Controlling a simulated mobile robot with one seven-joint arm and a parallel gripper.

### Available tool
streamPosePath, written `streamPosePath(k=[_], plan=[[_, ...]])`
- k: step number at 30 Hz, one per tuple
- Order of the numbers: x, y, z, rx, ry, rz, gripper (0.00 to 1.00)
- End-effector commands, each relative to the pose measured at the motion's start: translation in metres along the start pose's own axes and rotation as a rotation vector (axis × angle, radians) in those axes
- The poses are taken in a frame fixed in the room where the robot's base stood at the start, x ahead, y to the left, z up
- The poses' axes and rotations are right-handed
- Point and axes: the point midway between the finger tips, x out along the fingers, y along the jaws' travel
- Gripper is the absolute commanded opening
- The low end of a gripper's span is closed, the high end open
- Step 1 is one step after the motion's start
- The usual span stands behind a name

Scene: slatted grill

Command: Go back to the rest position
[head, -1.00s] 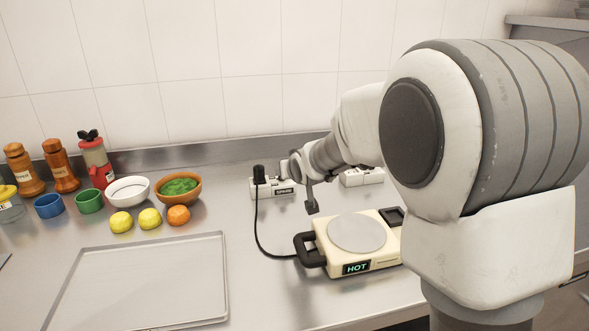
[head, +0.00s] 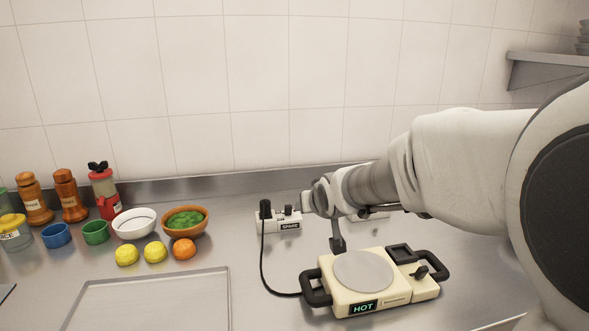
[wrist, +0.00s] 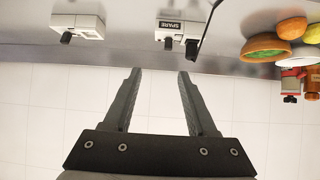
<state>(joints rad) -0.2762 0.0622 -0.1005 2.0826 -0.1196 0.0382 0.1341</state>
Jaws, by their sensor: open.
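My gripper (wrist: 160,72) shows from the wrist with its two dark fingers apart and nothing between them. In the head view, a dark part of my gripper (head: 337,243) hangs down just behind the cream hot plate (head: 340,301); the arm hides the rest. My arm reaches in from the right above the counter. The hot plate has a round grey top, black handles and a lit HOT display.
A white socket block marked SPARE (head: 279,226) stands left of my gripper, with a black plug (head: 265,209) and cord. A second block (wrist: 77,25) is partly hidden. Bowls, fruit, cups and bottles stand left, behind a tray (head: 150,300). The tiled wall is behind.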

Motion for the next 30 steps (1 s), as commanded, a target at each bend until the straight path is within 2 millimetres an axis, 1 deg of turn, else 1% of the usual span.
streamPosePath(k=[1, 2, 3, 5, 6, 8, 9, 11, 12, 14, 15, 18, 21, 24, 27, 30], plan=[[-0.027, 0.009, -0.006, 0.013, -0.019, 0.013, 0.57], [-0.041, 0.014, -0.005, 0.019, -0.036, 0.021, 0.57], [-0.059, 0.019, -0.002, 0.027, -0.060, 0.030, 0.57], [-0.085, 0.027, 0.004, 0.038, -0.097, 0.043, 0.57], [-0.102, 0.031, 0.009, 0.045, -0.124, 0.050, 0.57], [-0.128, 0.036, 0.017, 0.056, -0.161, 0.060, 0.57], [-0.144, 0.039, 0.023, 0.062, -0.185, 0.066, 0.57], [-0.169, 0.043, 0.033, 0.072, -0.222, 0.076, 0.57], [-0.186, 0.044, 0.040, 0.078, -0.246, 0.081, 0.57], [-0.210, 0.046, 0.051, 0.086, -0.282, 0.088, 0.57], [-0.225, 0.047, 0.059, 0.091, -0.307, 0.093, 0.57], [-0.259, 0.047, 0.080, 0.104, -0.365, 0.102, 0.57], [-0.284, 0.046, 0.097, 0.112, -0.411, 0.107, 0.57], [-0.299, 0.044, 0.111, 0.118, -0.443, 0.111, 0.57], [-0.307, 0.043, 0.118, 0.121, -0.462, 0.112, 0.57], [-0.308, 0.043, 0.121, 0.122, -0.468, 0.112, 0.57]])
